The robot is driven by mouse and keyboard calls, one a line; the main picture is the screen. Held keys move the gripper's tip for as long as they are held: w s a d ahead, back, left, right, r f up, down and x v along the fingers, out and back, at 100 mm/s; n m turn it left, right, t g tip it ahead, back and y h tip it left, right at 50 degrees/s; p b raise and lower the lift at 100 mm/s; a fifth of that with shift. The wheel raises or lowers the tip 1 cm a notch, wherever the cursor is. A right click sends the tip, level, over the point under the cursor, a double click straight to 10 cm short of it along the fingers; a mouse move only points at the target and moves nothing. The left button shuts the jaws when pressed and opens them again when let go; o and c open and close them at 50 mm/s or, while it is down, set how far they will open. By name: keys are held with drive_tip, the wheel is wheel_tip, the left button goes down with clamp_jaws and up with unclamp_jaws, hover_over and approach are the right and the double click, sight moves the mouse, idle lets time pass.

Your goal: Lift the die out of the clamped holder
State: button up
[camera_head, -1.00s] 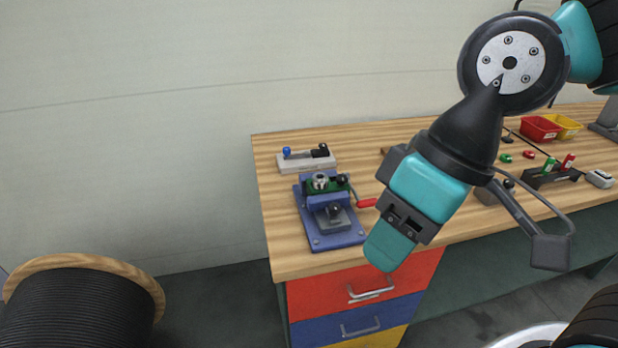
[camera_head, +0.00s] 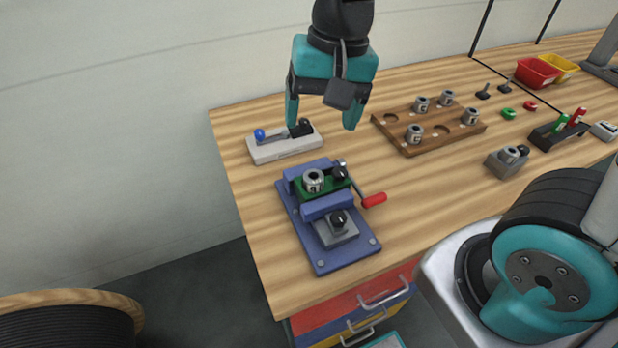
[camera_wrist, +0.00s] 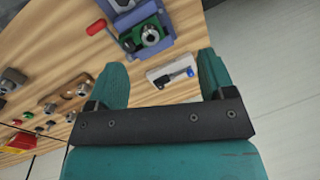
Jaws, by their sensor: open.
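The die is a small grey metal ring (camera_head: 313,180) seated upright in a green holder (camera_head: 334,184). The holder sits between the jaws of a blue vise (camera_head: 328,208) with a red-ended handle (camera_head: 374,200). The die also shows in the wrist view (camera_wrist: 150,36), near the top. My gripper (camera_head: 322,120) is open and empty, its two teal fingers spread and pointing down, above and behind the vise. In the wrist view the fingers (camera_wrist: 165,78) flank a white block with a blue knob, and the die lies beyond the fingertips.
A white block (camera_head: 284,147) with a blue knob lies behind the vise. A wooden rack (camera_head: 428,125) with several metal rings stands to its right. Red (camera_head: 537,73) and yellow bins are at the far right.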

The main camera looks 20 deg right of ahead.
drive_tip(key=w+d+f+m+h, duration=0.25)
drive_tip(key=w+f+m, duration=0.25)
drive_tip(key=w+m, duration=0.25)
drive_tip(key=p, duration=0.2)
hover_over(313, 175)
drive_tip(key=shift+m+y, duration=0.25)
drive_tip(key=shift+m, duration=0.2)
drive_tip(key=f, duration=1)
drive_tip(key=shift+s+d+f, duration=0.15)
drive_tip(key=shift+d+f, duration=0.05)
drive_tip(key=shift+f, duration=0.05)
drive_tip(key=shift+a+f+p, duration=0.15)
drive_tip(key=shift+f+p, duration=0.9)
drive_tip(key=shift+f, duration=2)
drive_tip(key=c, duration=1.3)
drive_tip(key=shift+c, duration=0.2)
drive_tip(key=shift+r, duration=0.15)
